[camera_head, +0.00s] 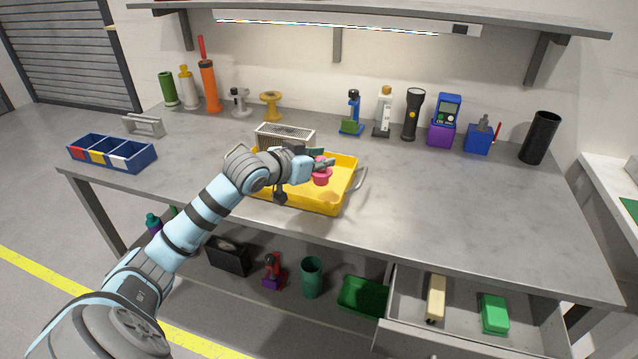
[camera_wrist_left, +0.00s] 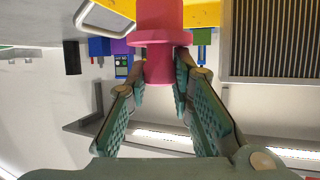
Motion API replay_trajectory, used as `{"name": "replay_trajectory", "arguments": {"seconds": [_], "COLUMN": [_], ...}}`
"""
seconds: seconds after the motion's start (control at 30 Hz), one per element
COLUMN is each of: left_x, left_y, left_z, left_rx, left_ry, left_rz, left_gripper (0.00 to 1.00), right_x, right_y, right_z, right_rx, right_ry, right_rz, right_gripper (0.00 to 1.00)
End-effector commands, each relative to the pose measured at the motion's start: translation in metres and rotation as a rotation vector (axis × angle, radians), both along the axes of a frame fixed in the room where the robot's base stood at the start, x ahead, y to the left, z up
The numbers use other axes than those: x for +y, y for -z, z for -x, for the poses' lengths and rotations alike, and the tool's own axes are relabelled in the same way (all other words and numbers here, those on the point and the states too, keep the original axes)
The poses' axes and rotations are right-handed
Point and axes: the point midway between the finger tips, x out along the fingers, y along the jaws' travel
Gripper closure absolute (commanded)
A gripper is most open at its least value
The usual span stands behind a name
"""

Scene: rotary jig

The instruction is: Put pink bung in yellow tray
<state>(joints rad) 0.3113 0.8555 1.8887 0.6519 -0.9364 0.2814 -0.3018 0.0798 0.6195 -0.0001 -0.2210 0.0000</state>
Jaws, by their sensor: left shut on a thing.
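The pink bung (camera_head: 321,177) is held by my left gripper (camera_head: 322,163) over the yellow tray (camera_head: 347,181). In the left wrist view the bung (camera_wrist_left: 160,20) is flanged, with its narrower end between the two fingers of the left gripper (camera_wrist_left: 165,75), which are shut on it. A strip of the yellow tray (camera_wrist_left: 202,12) shows behind it. In the head view the bung appears above the tray's right part; whether it touches the tray floor I cannot tell. My arm hides the tray's left part. My right gripper is not in view.
A grey slotted box (camera_head: 285,137) stands just behind the tray. A blue divided bin (camera_head: 112,154) sits at the left. Bottles, a torch (camera_head: 412,114) and other items line the back. The bench right of the tray is clear. A drawer (camera_head: 465,312) is open below the front edge.

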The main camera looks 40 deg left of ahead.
Motion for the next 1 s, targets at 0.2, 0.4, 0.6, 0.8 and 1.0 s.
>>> {"name": "replay_trajectory", "arguments": {"seconds": [0.2, 0.4, 0.6, 0.8, 1.0], "left_x": [0.000, 0.000, 0.000, 0.000, 0.000], "left_y": [0.039, 0.044, 0.046, 0.045, 0.044], "left_z": [0.000, 0.000, 0.000, 0.000, 0.000], "left_rx": [0.002, -0.001, -0.001, -0.001, -0.001], "left_ry": [0.000, 0.001, 0.001, 0.001, 0.001], "left_rz": [0.002, -0.001, -0.001, -0.001, -0.001], "left_gripper": [1.00, 1.00, 0.71, 0.59, 0.59], "right_x": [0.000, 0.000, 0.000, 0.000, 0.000], "right_y": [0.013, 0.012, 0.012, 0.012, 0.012], "right_z": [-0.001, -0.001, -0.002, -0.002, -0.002], "right_rx": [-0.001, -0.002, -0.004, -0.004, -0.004], "right_ry": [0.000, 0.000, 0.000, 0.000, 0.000], "right_rz": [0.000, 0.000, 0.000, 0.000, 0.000], "right_gripper": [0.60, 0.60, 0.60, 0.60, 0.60]}}
